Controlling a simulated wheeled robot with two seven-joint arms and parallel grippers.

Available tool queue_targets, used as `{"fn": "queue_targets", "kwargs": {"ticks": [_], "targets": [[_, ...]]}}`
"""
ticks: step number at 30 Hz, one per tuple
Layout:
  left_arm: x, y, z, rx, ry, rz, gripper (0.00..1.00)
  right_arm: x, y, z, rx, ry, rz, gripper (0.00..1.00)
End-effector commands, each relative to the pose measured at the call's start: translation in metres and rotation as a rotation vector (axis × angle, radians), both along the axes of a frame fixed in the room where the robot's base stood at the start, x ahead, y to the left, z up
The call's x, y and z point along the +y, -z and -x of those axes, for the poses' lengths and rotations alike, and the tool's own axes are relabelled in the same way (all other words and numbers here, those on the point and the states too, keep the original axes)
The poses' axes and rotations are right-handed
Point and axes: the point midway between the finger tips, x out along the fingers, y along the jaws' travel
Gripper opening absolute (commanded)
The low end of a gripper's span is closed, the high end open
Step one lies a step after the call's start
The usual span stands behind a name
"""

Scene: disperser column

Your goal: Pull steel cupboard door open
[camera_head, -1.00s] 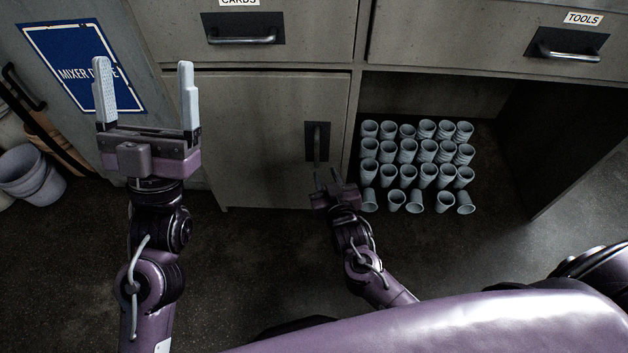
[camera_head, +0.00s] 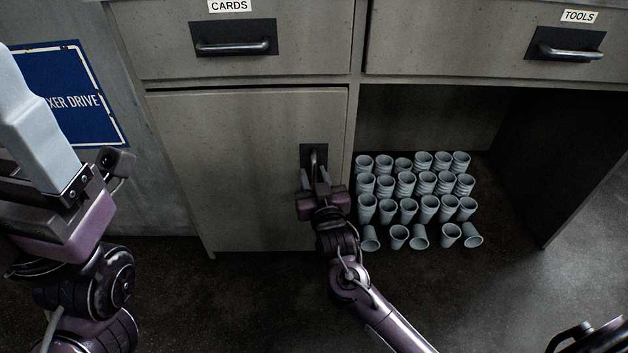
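The grey steel cupboard door (camera_head: 235,165) is below the CARDS drawer in the head view. It looks closed, with a thin dark gap along its top. Its dark upright handle (camera_head: 317,155) is near the door's right edge. My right gripper (camera_head: 315,178) is at the lower part of this handle, with its fingers pointing at the door. The fingers are small and dark here, and I cannot tell whether they are closed on the handle. My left gripper (camera_head: 40,130) is large at the left edge, away from the door. Only one pale finger shows clearly, so its opening is hidden.
The CARDS drawer (camera_head: 170,40) and TOOLS drawer (camera_head: 450,45) are above. A blue sign (camera_head: 75,95) is at the left. The floor before the door is clear.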

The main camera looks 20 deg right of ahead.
Motion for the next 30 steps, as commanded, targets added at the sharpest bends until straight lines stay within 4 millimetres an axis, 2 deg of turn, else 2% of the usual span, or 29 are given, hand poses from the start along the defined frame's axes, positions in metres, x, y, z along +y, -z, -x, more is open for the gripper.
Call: {"fn": "queue_targets", "kwargs": {"ticks": [9,16,17,30], "targets": [[-0.0006,-0.0012,0.0004,-0.004,0.000,-0.001,0.83,-0.0004,-0.0001,-0.0044,0.002,0.000,0.000,0.30],[-0.0006,-0.0011,0.0004,-0.004,0.000,-0.001,0.83,-0.0003,0.0000,-0.0042,0.001,0.000,0.000,0.01],[-0.0006,-0.0011,0.0004,-0.004,0.000,-0.002,0.83,-0.0003,0.0000,-0.0042,0.001,0.000,0.000,0.00],[-0.0001,-0.0059,0.0016,-0.009,0.002,0.002,0.83,0.0013,-0.0008,0.0023,0.004,0.014,0.000,0.00]]}}
